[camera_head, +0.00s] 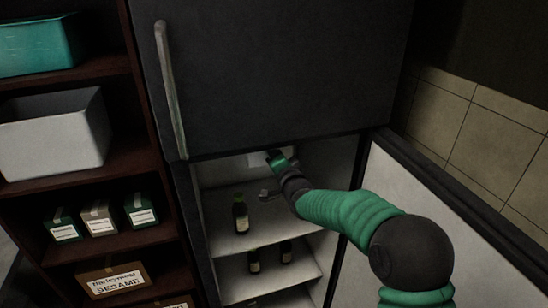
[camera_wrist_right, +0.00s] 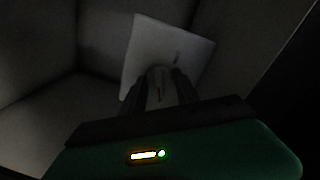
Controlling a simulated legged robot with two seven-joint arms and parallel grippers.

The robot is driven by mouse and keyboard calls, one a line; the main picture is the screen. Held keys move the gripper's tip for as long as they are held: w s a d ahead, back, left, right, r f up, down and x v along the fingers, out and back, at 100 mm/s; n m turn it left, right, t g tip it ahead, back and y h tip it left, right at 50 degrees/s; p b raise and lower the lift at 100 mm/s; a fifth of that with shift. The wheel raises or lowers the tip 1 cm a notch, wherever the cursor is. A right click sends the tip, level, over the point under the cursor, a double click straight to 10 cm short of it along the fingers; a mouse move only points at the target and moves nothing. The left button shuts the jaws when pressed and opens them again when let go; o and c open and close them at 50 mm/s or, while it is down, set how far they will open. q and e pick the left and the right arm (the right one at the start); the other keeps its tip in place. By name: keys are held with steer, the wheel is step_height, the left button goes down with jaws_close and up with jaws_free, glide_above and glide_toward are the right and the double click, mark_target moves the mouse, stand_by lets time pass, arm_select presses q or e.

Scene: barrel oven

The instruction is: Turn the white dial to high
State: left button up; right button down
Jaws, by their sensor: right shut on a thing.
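The white dial (camera_wrist_right: 160,84) is in the right wrist view, mounted on a pale square panel (camera_wrist_right: 168,48) inside the fridge. My right gripper (camera_wrist_right: 160,82) is shut on the dial, one dark finger on each side of it. In the head view my right arm reaches through the open lower door, and the right gripper (camera_head: 277,162) is near the top back of the compartment. Part of the pale panel (camera_head: 256,159) shows beside it. The dial itself is hidden there, and its setting cannot be read. My left gripper is not in view.
The lower fridge door (camera_head: 410,210) stands open at the right. A green bottle (camera_head: 240,214) stands on the upper shelf (camera_head: 270,236), with more bottles below. The dark upper door (camera_head: 280,70) is shut. A shelf unit with boxes is at left.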

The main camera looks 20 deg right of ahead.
steer(key=shift+f, duration=0.2)
steer(key=c, duration=1.1)
jaws_free()
steer(key=shift+o, duration=0.9)
steer(key=s+r+b, duration=0.1)
steer(key=s+b, duration=0.1)
steer(key=s, duration=1.4)
steer(key=shift+s+d+r+b, duration=0.15)
steer(key=shift+s+b, duration=0.15)
steer(key=shift+b, duration=0.1)
